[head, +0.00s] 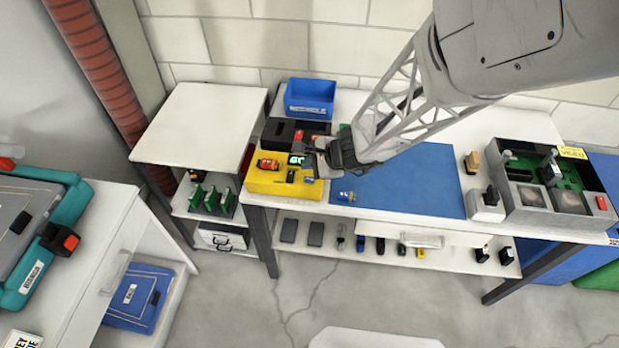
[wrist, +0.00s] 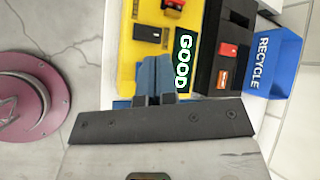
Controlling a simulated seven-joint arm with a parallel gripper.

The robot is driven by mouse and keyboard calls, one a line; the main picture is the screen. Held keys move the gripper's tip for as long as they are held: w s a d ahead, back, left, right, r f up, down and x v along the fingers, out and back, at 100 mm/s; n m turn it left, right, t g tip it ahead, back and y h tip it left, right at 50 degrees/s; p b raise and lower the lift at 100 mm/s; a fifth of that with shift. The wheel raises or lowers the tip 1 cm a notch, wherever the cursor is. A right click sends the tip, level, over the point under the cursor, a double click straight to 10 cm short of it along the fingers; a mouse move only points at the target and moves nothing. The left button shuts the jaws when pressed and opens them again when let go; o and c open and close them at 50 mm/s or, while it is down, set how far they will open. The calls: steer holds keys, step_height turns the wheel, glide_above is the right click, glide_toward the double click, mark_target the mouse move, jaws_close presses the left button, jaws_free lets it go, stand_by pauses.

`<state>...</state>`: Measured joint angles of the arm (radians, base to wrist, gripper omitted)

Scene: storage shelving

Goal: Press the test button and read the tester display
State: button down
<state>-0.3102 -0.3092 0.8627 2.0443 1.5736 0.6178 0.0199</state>
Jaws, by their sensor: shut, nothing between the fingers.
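The yellow tester (head: 255,183) stands at the left end of the workbench; it also shows in the wrist view (wrist: 124,65). A red item (head: 268,163) sits on the tester's left part and shows at the top edge of the wrist view (wrist: 172,7). A black part (wrist: 147,33) is on the tester's face. My gripper (wrist: 155,62) is shut and empty, its tips over the tester's right part. The fingers hide what is beneath them, and I cannot tell whether they touch it. No test button is clearly visible.
Behind the tester are a black tray (wrist: 210,85) with red items and a blue bin (wrist: 275,62) labelled "RECYCLE". A blue mat (head: 410,185) lies to the right, with a small blue item (head: 346,197) on it. A grey open unit (head: 550,215) stands farther right.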

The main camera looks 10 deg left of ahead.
steer(key=shift+r, duration=1)
steer(key=shift+d+r, duration=0.15)
steer(key=shift+r, duration=0.25)
steer(key=s+d+r+n+g+h, duration=0.1)
steer(key=s+d+r+n, duration=0.35)
steer(key=r, duration=0.25)
steer(key=s+d+r+n+h, duration=0.1)
steer(key=s+d+r+n, duration=0.2)
steer(key=d+r, duration=0.35)
steer(key=s+d+r+n+h, duration=0.2)
steer(key=s+d+r, duration=0.3)
steer(key=d, duration=0.3)
steer(key=s+d+r+n+h, duration=0.3)
steer(key=s+d+r+h, duration=0.2)
steer(key=s+d, duration=0.2)
steer(key=shift+s+d+t, duration=0.4)
